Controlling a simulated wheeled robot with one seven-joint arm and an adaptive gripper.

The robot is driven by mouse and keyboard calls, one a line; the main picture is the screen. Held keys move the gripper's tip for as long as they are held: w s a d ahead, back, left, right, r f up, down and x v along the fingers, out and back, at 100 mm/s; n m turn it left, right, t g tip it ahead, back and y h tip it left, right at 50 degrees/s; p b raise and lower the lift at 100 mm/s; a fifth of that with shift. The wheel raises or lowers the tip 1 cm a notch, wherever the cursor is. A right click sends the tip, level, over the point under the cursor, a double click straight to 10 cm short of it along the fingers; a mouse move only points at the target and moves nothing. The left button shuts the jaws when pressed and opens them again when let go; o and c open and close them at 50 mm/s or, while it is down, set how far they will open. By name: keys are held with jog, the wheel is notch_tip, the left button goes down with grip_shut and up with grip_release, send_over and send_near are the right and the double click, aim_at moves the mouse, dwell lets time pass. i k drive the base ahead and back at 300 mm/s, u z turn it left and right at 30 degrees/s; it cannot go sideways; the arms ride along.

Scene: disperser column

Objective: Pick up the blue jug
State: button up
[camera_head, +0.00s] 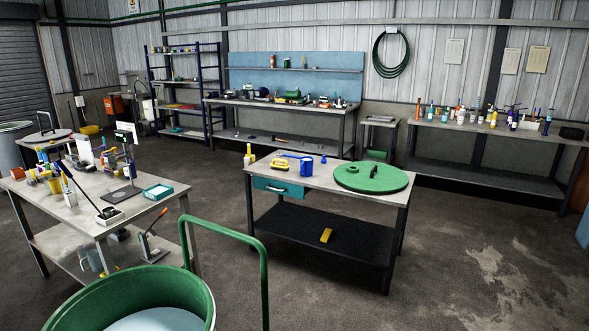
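A small blue vessel that looks like the jug (307,166) stands upright on the middle table (335,177). It is small in the picture, and I cannot make out a handle or spout clearly. A smaller blue item (323,159) is just to its right, and a thin blue item (289,156) lies behind it to the left. A yellow object (280,164) lies to its left, and a large round green lid (371,177) lies to its right. My gripper is not in view.
A green tub (205,290) and a green rail (264,262) stand in front. A cluttered table (84,213) is at left. Benches with tools (282,104) and bottles (480,130) line the back wall. The floor right of the middle table (470,240) is clear.

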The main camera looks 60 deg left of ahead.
aim_at(307, 163)
jog(key=u, duration=1.35)
jog(key=i, duration=1.3)
jog(key=z, duration=0.25)
jog(key=i, duration=1.4)
jog(key=u, duration=0.65)
